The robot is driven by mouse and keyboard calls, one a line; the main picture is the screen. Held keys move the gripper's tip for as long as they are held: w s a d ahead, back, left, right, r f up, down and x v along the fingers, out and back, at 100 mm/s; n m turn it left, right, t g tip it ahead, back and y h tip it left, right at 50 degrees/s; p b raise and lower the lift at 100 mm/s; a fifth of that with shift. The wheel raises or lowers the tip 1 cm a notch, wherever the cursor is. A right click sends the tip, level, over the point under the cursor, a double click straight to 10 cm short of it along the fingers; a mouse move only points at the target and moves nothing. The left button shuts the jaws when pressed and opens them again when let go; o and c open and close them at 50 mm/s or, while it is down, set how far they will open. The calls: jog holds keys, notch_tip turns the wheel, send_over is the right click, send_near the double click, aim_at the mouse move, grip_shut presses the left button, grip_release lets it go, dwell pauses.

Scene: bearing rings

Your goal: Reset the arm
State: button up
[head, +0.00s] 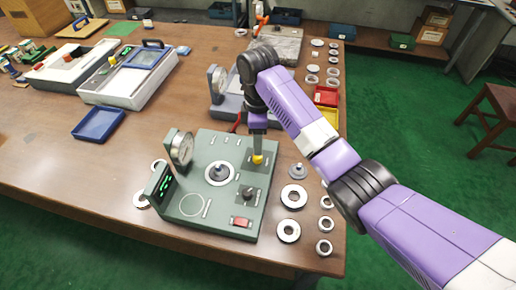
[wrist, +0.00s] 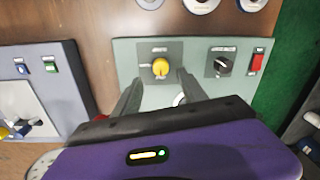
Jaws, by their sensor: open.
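My gripper (head: 258,146) points down over the grey-green tester (head: 215,150) on the wooden table. In the wrist view, the gripper (wrist: 160,82) is open, its two dark fingers spread to either side, just below a yellow knob (wrist: 160,67). Nothing is between the fingers that I can see as held. The yellow knob also shows in the head view (head: 257,159), right under the gripper's end. I cannot tell whether the fingers touch it. A black knob (wrist: 223,65) and a red switch (wrist: 257,63) sit on the same panel.
Bearing rings (head: 293,196) lie right of the tester, close to the table's right edge. A dial gauge (head: 181,150) and green display (head: 164,185) rise on its left. A second machine (head: 228,105) stands behind. A blue tray (head: 98,123) lies left, with bare table around it.

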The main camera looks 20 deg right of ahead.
jog(key=shift+r, duration=0.7)
